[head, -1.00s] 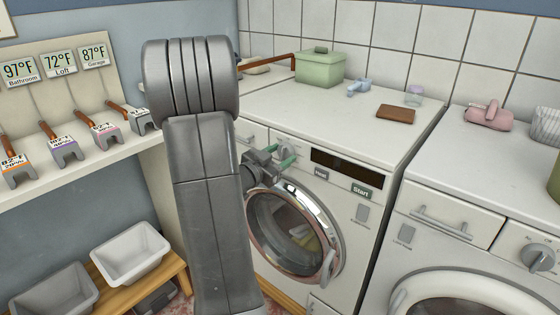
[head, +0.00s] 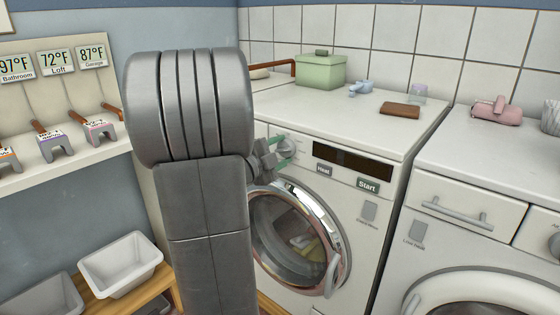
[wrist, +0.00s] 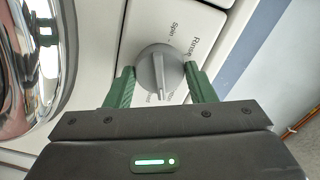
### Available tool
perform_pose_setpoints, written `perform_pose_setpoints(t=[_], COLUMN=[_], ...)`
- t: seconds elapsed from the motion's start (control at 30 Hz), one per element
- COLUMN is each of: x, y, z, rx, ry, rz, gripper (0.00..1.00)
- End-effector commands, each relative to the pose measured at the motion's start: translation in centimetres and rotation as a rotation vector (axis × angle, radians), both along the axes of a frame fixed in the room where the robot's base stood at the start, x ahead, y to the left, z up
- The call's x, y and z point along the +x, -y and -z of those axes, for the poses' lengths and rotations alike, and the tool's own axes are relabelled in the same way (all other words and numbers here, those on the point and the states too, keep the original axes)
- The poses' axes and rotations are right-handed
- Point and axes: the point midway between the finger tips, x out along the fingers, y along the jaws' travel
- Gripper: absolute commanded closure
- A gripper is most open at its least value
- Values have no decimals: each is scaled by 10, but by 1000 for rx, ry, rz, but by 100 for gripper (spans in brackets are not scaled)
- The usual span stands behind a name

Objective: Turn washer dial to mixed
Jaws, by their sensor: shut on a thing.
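The washer dial (wrist: 158,62) is a round grey knob with a raised ridge on the washer's white panel. In the head view the dial (head: 288,150) is at the panel's left end, partly hidden by my arm. My gripper (wrist: 160,76) is shut on it, with one green finger on each side. The washer (head: 355,250) has its round chrome door closed, with cloth inside. The labels Spin and Rinse read beside the dial in the wrist view. Lettering under the ridge is too small and covered to read, so the setting cannot be told.
A dark display (head: 352,160) and the Heat and Start buttons (head: 367,186) are right of the dial. A green box (head: 320,72) and brown block (head: 400,110) lie on top. A second machine (head: 490,160) stands right. White bins (head: 122,265) sit lower left.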

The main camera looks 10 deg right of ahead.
Motion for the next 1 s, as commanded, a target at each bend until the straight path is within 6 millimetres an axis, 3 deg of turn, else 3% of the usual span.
perform_pose_setpoints(t=[0.5, 1.0], x=[0, 0], y=[0, 0], z=[3, 1], rx=[205, 241], ry=[261, 306], rz=[2, 2], gripper=[73, 73])
